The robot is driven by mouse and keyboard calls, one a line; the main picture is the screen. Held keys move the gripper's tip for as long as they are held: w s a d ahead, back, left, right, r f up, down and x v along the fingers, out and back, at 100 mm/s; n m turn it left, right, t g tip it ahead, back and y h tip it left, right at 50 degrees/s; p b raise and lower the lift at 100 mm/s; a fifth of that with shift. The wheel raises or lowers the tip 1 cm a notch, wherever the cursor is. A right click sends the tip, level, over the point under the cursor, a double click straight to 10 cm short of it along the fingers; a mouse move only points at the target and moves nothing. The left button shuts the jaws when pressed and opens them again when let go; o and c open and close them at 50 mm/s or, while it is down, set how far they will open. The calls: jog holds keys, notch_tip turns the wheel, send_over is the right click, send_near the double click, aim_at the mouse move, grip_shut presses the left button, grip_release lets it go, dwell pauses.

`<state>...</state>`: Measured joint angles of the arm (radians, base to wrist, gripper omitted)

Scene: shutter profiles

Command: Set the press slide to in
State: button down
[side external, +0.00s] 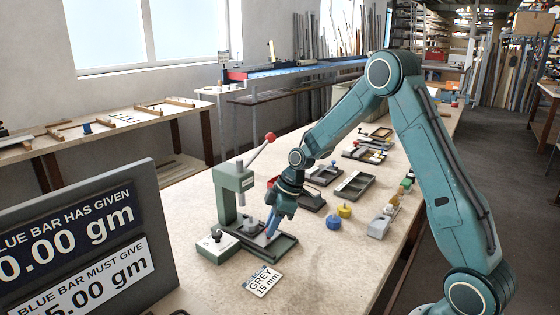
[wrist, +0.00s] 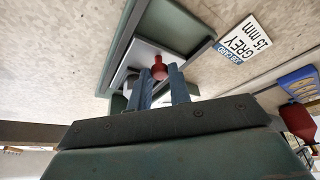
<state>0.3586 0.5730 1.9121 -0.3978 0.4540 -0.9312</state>
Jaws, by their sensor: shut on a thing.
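The green press (side external: 235,188) stands on the bench with its red-tipped lever (side external: 262,148) raised to the right. Its slide is a grey plate (wrist: 143,57) in a dark green frame (wrist: 125,42), which extends from the press foot (side external: 285,247). A red knob (wrist: 159,68) stands up from the slide plate. My gripper (side external: 269,232) points down over the slide, in front of and right of the press column. In the wrist view its blue fingers (wrist: 160,82) are shut on the red knob. The knob is mostly hidden in the side view.
A card reading GREY 15 mm (side external: 263,281) lies in front of the slide. A small white-topped box (side external: 217,246) with a knob sits left of it. A blue piece (side external: 334,222), a yellow piece (side external: 345,210) and trays (side external: 354,187) lie to the right. A sign board (side external: 85,245) stands at front left.

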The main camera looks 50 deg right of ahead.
jog(key=shift+w, duration=1.75)
jog(key=c, duration=1.3)
grip_release()
jog(key=shift+r, duration=0.15)
jog(key=v, duration=1.3)
jog(key=shift+r, duration=0.25)
jog(key=shift+s+d, duration=0.1)
jog(key=shift+s, duration=0.05)
